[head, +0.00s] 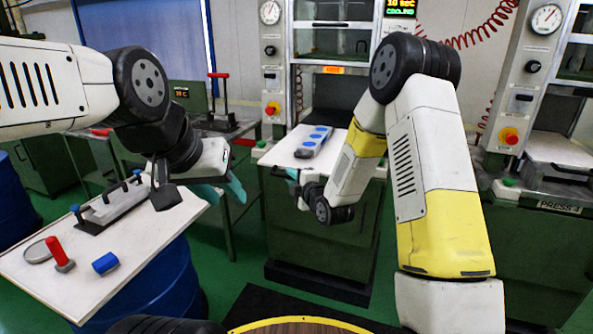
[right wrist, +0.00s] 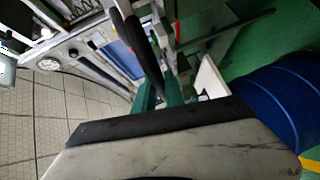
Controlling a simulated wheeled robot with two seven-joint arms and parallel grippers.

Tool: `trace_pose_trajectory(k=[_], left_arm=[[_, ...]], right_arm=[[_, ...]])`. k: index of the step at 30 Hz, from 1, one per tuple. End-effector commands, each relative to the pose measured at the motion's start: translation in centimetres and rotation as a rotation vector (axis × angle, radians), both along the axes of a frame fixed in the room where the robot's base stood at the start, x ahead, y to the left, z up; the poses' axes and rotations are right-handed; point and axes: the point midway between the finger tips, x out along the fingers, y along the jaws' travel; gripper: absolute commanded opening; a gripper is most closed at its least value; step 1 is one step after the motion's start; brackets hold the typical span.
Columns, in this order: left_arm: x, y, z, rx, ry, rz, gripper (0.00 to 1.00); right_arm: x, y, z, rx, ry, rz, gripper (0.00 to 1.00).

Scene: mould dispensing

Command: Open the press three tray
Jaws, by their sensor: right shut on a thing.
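The press three (head: 558,207) stands at the right, with its label on the front. Its pale tray (head: 562,150) lies inside the press opening. My right gripper (head: 291,174) is well left of that press, beside the front left edge of the middle press's tray (head: 345,150). In the right wrist view its teal fingers (right wrist: 160,97) are shut at a dark bar (right wrist: 146,50); what this bar belongs to is unclear. My left gripper (head: 222,188) is over the gap right of the side table, its teal fingers apart and nothing visible between them.
The middle press's tray holds a grey mould with blue tops (head: 313,141). Blue drums (head: 178,285) stand below. My right forearm crosses between the presses.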

Motion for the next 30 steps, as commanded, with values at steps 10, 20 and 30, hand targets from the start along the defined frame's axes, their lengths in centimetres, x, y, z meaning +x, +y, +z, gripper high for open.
trace_pose_trajectory(k=[10, 20, 30], left_arm=[[0.0, 0.0, 0.0, 0.0, 0.0, 0.0, 0.36], [0.0, 0.0, 0.0, 0.0, 0.0, 0.0, 0.36], [0.0, 0.0, 0.0, 0.0, 0.0, 0.0, 0.36]], right_arm=[[-0.4, 0.7, 0.7, 0.008, -0.018, 0.01, 0.0], [-0.5, 0.7, 0.6, 0.006, -0.013, 0.008, 0.36], [-1.1, 0.1, 0.3, 0.002, -0.005, 0.004, 0.36]])
